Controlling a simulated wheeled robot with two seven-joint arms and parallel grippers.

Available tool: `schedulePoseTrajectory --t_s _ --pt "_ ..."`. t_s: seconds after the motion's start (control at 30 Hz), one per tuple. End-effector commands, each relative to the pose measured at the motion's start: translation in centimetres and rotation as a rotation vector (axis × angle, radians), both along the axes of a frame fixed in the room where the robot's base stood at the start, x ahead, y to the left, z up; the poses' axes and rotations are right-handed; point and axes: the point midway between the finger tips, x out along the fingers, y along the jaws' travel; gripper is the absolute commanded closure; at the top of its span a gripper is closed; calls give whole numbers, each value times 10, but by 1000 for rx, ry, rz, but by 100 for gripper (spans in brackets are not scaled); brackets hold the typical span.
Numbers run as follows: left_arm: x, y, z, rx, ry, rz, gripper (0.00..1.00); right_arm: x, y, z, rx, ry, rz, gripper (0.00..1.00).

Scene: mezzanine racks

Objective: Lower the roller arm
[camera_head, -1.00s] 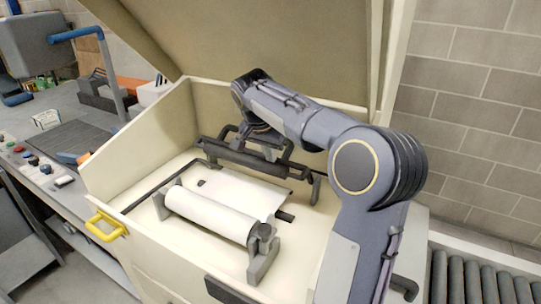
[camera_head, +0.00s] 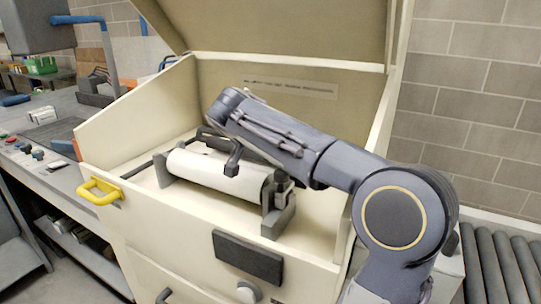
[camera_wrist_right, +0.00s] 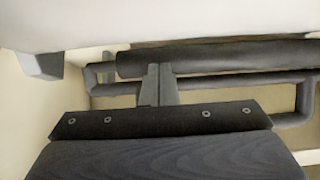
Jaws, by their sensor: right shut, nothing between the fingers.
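The roller arm (camera_head: 234,160), a dark roller in a bent bar frame, lies close to the white roll (camera_head: 200,172) in the cream box. One dark bent end overlaps the roll; my right arm hides much of the rest. In the right wrist view the dark roller (camera_wrist_right: 225,58) runs across, with its grey bar (camera_wrist_right: 215,80) below and the white roll (camera_wrist_right: 150,22) above. My right gripper (camera_wrist_right: 158,75) is shut and empty, its fingers crossing the bar and reaching the roller. Whether they touch is unclear. My left gripper is out of view.
The box's hinged lid (camera_head: 270,30) stands open above. A yellow handle (camera_head: 100,190) is on the box's left side, and a grey block (camera_head: 277,215) supports the roll's near end. A roller conveyor (camera_head: 500,265) stands at the right, a workbench at the left.

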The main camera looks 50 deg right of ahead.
Motion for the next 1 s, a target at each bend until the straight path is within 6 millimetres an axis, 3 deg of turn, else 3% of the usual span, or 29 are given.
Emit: schedulePoseTrajectory --t_s 0.03,0.3,1.0 --pt "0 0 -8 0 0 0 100 0 1 -8 0 -1 1 100" --pt "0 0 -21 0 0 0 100 0 3 -20 1 -1 1 100" --pt "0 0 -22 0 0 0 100 0 6 -20 2 -2 4 100"
